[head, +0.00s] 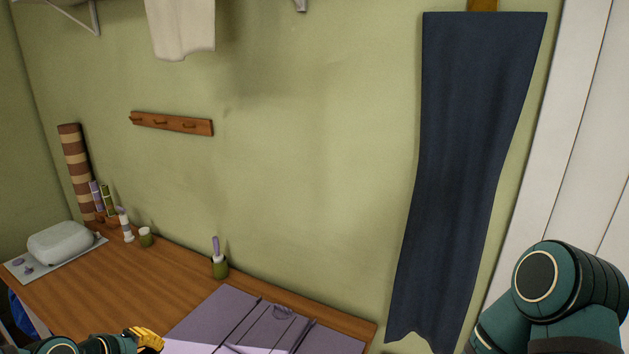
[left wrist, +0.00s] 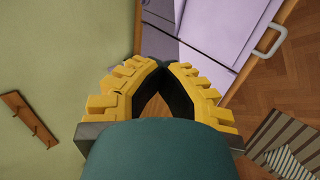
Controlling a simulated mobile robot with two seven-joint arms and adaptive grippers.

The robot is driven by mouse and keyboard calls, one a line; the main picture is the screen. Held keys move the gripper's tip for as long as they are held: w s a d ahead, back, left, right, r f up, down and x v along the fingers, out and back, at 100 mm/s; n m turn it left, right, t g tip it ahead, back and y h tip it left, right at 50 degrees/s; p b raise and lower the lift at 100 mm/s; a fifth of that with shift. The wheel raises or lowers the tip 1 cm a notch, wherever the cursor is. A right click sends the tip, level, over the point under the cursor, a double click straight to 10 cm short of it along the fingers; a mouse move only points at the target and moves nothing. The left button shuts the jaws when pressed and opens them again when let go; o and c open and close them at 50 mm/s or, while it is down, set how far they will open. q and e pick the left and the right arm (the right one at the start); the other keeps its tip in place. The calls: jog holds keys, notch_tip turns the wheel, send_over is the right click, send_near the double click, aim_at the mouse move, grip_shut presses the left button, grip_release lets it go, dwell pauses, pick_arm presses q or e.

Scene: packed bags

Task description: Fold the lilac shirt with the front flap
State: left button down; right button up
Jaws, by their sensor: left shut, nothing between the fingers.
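Lilac surface also shows at the top of the left wrist view (left wrist: 215,25). My left gripper (head: 155,338), with yellow fingers, is left of the shirt. In the left wrist view its fingertips (left wrist: 167,66) meet, shut and empty. My right arm shows at the right; its gripper is outside the frame.
The wooden table (head: 120,290) has bare room left of the shirt. A green cup (head: 220,267) stands behind the shirt. A grey rounded case (head: 60,242) sits at the far left. A dark blue cloth (head: 455,180) hangs right. A pale handle (left wrist: 270,40) shows beside the lilac surface.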

pick_arm(q)
jog(key=shift+w+d+r, duration=0.1)
jog(key=shift+w+r, duration=0.05)
jog(key=shift+r, duration=0.35)
jog(key=shift+w+d+r, duration=0.1)
jog(key=shift+r, duration=0.4)
jog(key=shift+r, duration=0.1)
jog(key=w+d+r, duration=0.1)
jog(key=w+r, duration=0.2)
jog(key=r, duration=0.7)
jog(key=w+d+r, duration=0.2)
jog(key=w+r, duration=0.2)
jog(key=r, duration=0.7)
jog(key=shift+d, duration=0.3)
